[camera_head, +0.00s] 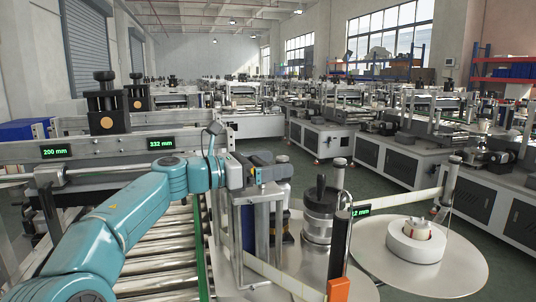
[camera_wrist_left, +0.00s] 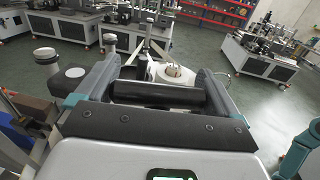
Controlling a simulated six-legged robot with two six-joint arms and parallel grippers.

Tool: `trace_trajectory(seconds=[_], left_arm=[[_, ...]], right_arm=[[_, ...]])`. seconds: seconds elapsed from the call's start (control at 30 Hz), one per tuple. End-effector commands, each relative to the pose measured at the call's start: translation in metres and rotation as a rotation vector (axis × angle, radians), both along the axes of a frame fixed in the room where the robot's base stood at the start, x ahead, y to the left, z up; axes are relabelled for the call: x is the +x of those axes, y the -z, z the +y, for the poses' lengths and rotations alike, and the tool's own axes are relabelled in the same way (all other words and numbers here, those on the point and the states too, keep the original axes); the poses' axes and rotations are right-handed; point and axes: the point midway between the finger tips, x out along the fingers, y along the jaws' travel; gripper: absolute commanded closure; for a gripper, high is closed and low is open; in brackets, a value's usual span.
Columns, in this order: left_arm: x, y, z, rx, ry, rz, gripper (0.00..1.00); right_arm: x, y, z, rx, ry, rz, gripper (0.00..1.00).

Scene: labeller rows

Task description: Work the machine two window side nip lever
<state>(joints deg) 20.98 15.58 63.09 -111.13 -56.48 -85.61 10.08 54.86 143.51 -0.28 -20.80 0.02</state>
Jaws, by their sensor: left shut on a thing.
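My left gripper (camera_head: 272,172) is at the labeller's near station, above the metal posts beside the roller conveyor. In the left wrist view the gripper (camera_wrist_left: 158,78) has its two fingers on either side of a dark bar (camera_wrist_left: 155,96), which looks like the nip lever's handle. It is shut on this bar. In the head view the lever is mostly hidden by the gripper and wrist. A black-knobbed metal cylinder (camera_head: 319,205) stands just right of the gripper, apart from it. My right gripper is in neither view.
A round plate (camera_head: 455,265) carries a white label roll (camera_head: 416,240) at the right. An upright post with an orange block (camera_head: 339,290) stands in front. Roller conveyor (camera_head: 160,260) runs at left. Displays read 200 mm (camera_head: 57,152) and 332 mm (camera_head: 161,143). More machines stand behind.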

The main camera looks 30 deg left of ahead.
Motion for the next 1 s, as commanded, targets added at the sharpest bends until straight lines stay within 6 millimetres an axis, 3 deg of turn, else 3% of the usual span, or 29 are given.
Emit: trace_trajectory(seconds=[0.03,0.1,0.5,1.0], left_arm=[[0.002,-0.004,0.001,-0.002,0.04,0.008,0.35],[0.001,-0.004,0.0,-0.001,0.104,0.008,0.35],[-0.003,-0.003,-0.005,-0.001,0.371,0.006,0.35],[-0.006,0.002,-0.007,0.0,0.464,0.004,0.35]], right_arm=[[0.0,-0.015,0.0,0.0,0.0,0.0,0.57],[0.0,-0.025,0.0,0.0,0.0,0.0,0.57],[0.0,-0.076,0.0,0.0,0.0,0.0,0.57],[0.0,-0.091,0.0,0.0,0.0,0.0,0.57]])
